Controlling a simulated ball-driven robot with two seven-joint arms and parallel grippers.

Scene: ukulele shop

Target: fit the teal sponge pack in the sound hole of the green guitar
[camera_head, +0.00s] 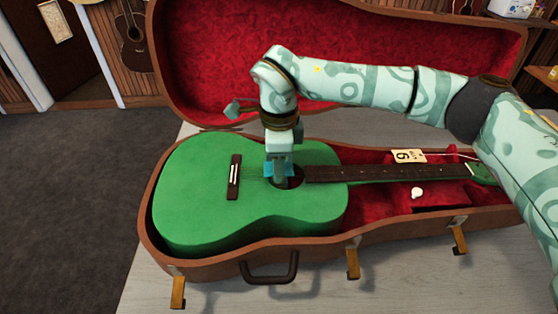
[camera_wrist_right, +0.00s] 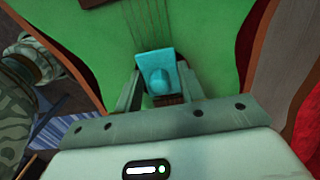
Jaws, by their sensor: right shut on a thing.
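The green guitar (camera_head: 190,200) lies face up in an open brown case. Its dark sound hole (camera_head: 296,183) is partly covered by my right gripper (camera_head: 280,176), which points down over the hole's left part. The teal sponge pack (camera_head: 269,169) shows on both sides of the fingers, close over the hole. In the right wrist view the pack (camera_wrist_right: 154,68) is a teal block with a rounded bulge, between the two fingers of the gripper (camera_wrist_right: 158,88). I cannot tell whether its lower end is inside the hole. My left gripper is not in view.
The red-lined case lid (camera_head: 340,60) stands open behind the guitar. The case rim (camera_head: 215,265), with latches and a handle (camera_head: 270,278), surrounds it. A white tag (camera_head: 408,156) and a small white item (camera_head: 417,192) lie by the neck (camera_head: 380,173). The grey tabletop (camera_head: 310,298) in front is clear.

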